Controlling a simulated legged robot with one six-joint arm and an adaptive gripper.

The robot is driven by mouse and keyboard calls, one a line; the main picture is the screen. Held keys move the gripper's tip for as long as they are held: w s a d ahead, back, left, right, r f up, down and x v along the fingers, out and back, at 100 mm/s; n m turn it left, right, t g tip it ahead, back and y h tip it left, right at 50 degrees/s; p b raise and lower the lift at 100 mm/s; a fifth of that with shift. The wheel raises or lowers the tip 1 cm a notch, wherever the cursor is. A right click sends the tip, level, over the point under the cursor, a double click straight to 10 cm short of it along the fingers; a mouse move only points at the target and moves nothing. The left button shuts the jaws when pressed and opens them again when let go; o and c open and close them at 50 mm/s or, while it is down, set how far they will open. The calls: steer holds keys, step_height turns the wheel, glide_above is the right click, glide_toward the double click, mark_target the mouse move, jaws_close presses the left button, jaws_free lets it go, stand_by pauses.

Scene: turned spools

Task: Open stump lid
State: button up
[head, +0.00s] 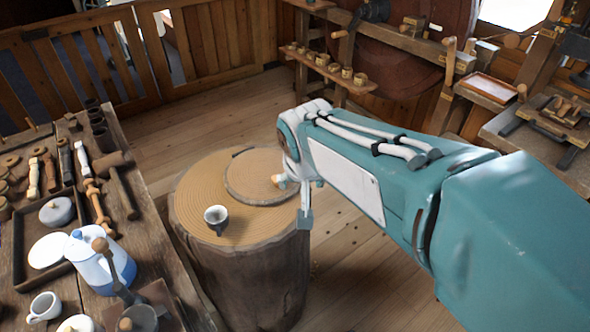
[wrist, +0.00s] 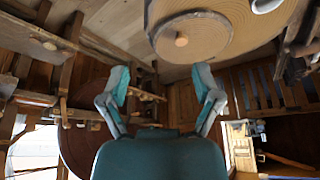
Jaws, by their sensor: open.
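The tree stump (head: 240,275) stands in the middle of the head view, its top ringed and tan. A round wooden lid (head: 250,170) lies flat on its top, and it also shows in the wrist view (wrist: 205,40). My gripper (head: 300,198) is at the lid's right edge. Its two teal and grey fingers (wrist: 161,72) are spread apart with nothing between them, and the knob appears beyond their tips.
A workbench (head: 150,285) at left bears a white-and-blue pot (head: 100,265), a mug (head: 44,307) and turned spools. Shelves and a side bench (head: 500,120) stand at the right. The floor behind the stump is clear.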

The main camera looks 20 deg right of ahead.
steer(key=shift+d, duration=0.25)
steer(key=s+r+n+t+y, duration=0.1)
steer(key=s+n, duration=0.2)
steer(key=s, duration=0.9)
steer(key=shift+a+r, duration=0.35)
